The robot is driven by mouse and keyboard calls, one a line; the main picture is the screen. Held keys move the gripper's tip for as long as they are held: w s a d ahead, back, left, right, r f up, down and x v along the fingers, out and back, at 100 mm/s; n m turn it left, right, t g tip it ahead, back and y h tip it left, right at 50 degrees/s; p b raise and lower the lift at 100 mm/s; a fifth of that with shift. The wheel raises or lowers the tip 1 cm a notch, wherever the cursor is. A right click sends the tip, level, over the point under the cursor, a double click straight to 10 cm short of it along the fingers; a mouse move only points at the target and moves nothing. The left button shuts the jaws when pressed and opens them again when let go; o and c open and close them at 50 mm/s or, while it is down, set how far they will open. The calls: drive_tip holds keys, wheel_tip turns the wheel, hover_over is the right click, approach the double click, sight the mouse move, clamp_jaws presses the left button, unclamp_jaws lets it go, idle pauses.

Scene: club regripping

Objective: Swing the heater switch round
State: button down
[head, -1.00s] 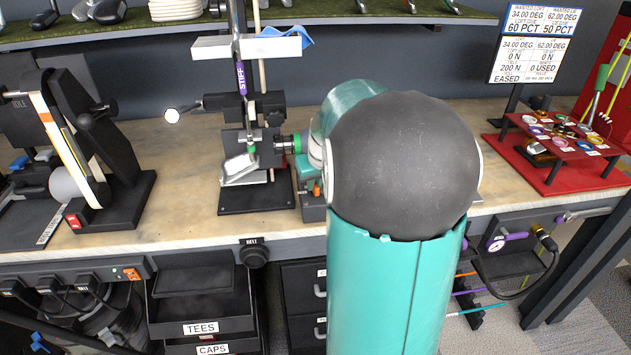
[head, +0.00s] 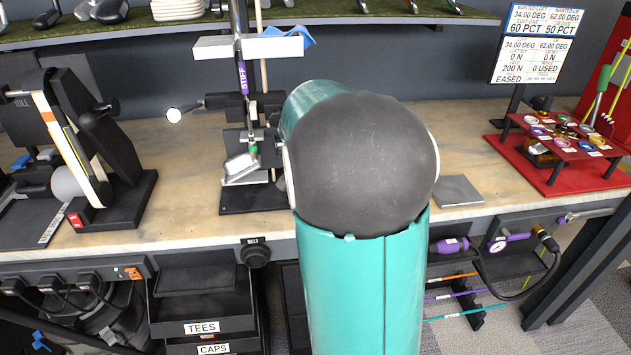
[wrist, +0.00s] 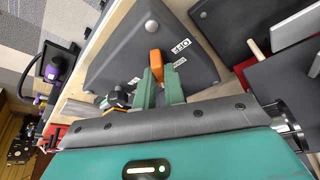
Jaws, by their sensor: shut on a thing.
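In the wrist view, the heater switch is an orange lever (wrist: 156,62) on a dark grey box (wrist: 125,62). White lettering by the lever includes OFF (wrist: 181,46); the other labels are too small to read surely. My gripper (wrist: 160,84) has its two green fingers on either side of the lever's near end and is shut on it. In the head view, my own arm hides the gripper, the switch and the box.
A club clamp stand (head: 252,198) holds a club head (head: 240,165) left of my arm. A belt machine (head: 110,195) stands at the far left. A flat grey plate (head: 457,191) and a red rack (head: 560,150) are to the right. Bare bench lies between.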

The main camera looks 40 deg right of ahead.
drive_tip(key=shift+m, duration=0.4)
drive_tip(key=c, duration=1.5)
unclamp_jaws()
drive_tip(key=v, duration=1.4)
drive_tip(key=shift+w, duration=0.15)
drive_tip(key=shift+f, duration=0.1)
